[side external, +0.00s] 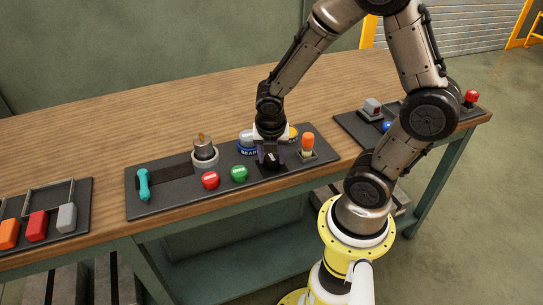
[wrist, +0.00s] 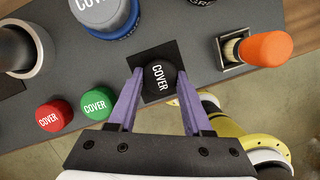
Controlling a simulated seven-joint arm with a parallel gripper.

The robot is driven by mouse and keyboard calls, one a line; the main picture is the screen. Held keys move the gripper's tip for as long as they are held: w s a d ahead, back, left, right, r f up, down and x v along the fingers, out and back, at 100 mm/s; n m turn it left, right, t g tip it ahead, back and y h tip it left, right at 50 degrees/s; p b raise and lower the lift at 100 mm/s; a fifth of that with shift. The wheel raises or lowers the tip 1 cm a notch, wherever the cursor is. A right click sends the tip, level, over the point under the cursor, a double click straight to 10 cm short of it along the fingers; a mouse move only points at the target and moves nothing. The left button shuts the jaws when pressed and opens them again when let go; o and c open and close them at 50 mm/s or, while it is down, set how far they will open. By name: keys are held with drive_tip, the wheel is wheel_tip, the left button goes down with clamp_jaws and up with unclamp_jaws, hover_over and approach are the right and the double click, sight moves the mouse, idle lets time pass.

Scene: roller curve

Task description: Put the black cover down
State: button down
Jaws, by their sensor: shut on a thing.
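The black cover (wrist: 158,78) is a small round black cap with the white word COVER on top. My gripper (wrist: 158,84) is shut on it, with one purple finger on each side. In the side view my gripper (side external: 271,155) points down at the grey tray, with the black cover (side external: 272,164) low between its fingers. The cover is over a black square (wrist: 153,51) on the tray. I cannot tell whether its underside touches the square.
A red cover (side external: 210,180) and a green cover (side external: 239,174) sit left of my gripper. A blue-rimmed grey cover (wrist: 103,14) and an orange-handled brush (wrist: 265,48) in a square holder are close by. A metal cylinder (side external: 203,147) and a teal tool (side external: 143,184) stand further left.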

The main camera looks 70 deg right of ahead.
drive_tip(key=shift+f, duration=0.15)
drive_tip(key=shift+c, duration=1.6)
unclamp_jaws()
drive_tip(key=v, duration=1.2)
drive_tip(key=s+a+r+m+t+y, duration=0.1)
drive_tip(key=s+a+r+m+t, duration=0.1)
drive_tip(key=m, duration=0.9)
drive_tip(key=s+a+r+m+t+y, duration=0.2)
drive_tip(key=s+a+r+m, duration=0.2)
drive_tip(key=m, duration=0.7)
drive_tip(key=shift+s+a+r, duration=0.2)
drive_tip(key=shift+s+r, duration=0.2)
drive_tip(key=shift+s, duration=0.25)
